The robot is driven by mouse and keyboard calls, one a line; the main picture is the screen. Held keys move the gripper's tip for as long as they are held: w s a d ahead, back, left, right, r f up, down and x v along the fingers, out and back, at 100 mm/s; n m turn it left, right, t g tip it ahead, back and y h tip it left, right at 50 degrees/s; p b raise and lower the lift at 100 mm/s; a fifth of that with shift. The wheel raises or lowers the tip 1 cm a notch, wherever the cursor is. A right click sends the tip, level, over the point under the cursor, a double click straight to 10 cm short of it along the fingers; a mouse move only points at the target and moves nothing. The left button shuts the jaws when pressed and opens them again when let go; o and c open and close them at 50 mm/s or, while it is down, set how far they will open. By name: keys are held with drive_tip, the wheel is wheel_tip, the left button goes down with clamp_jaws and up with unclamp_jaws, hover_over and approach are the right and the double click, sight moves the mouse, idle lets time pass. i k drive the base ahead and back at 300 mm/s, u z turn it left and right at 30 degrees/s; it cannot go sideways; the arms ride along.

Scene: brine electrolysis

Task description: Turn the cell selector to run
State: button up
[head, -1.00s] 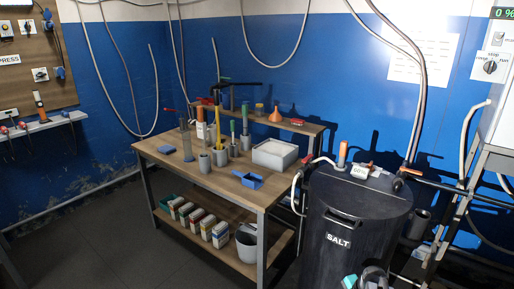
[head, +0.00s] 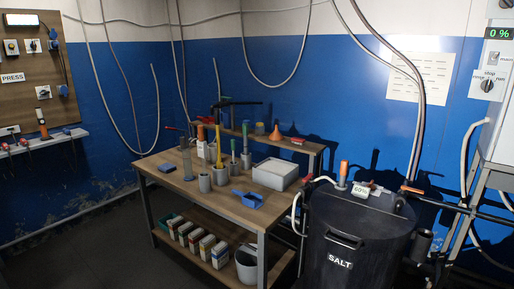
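The cell selector (head: 487,86) is a dark round knob on a white plate at the right edge of the head view. "Stop" is printed above it and "run" appears to its right; the label on its left is too small to read surely. The knob's pointing direction is too small to tell. A green display (head: 499,33) above it reads 0 %. My gripper is not in view, so nothing shows at the knob.
A black SALT barrel (head: 340,240) with hoses and pipes stands below and left of the selector. A wooden workbench (head: 215,205) with bottles and tools fills the middle. Dark floor (head: 80,250) is clear at the left. A metal frame (head: 470,215) stands at the right.

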sight(487, 85)
drive_tip(key=z, duration=0.85)
drive_tip(key=k, duration=0.85)
drive_tip(key=z, duration=0.3)
drive_tip(key=i, duration=0.9)
